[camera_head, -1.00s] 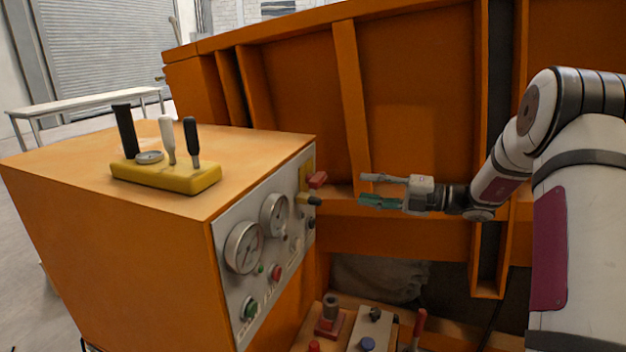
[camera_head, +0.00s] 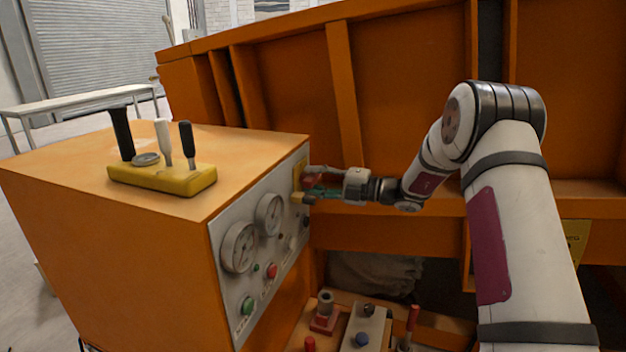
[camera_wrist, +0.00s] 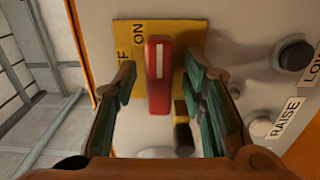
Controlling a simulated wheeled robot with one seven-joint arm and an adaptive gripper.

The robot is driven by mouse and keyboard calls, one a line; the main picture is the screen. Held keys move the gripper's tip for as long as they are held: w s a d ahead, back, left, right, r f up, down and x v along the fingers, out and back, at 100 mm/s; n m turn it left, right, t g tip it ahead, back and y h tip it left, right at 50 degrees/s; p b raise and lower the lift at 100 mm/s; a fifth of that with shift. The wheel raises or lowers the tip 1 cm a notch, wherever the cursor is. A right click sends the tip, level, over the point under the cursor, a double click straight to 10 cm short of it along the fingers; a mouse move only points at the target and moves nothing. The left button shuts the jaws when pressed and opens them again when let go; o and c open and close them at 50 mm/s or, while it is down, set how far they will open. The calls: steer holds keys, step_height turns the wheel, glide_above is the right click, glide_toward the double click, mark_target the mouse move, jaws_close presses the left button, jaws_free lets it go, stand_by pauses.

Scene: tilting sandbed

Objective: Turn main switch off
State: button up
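The main switch is a red handle with a white stripe (camera_wrist: 158,75) on a yellow plate (camera_wrist: 188,33) marked ON and, partly hidden, what reads as the end of OFF. In the wrist view the handle points along the ON side and stands between my two fingers. My gripper (camera_wrist: 165,88) is open around it, with a gap on each side; the left finger covers part of the plate's lettering. In the head view my gripper (camera_head: 322,182) is at the panel's far upper corner, and its fingers partly hide the switch.
The grey panel (camera_head: 222,222) carries gauges (camera_head: 240,248) and buttons. A dark-tipped yellow part (camera_wrist: 181,128) lies close beside the handle. An orange ribbed wall (camera_head: 400,100) stands behind my arm.

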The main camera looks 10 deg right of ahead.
steer(key=shift+w+a, duration=0.2)
steer(key=shift+a, duration=0.1)
jaws_close()
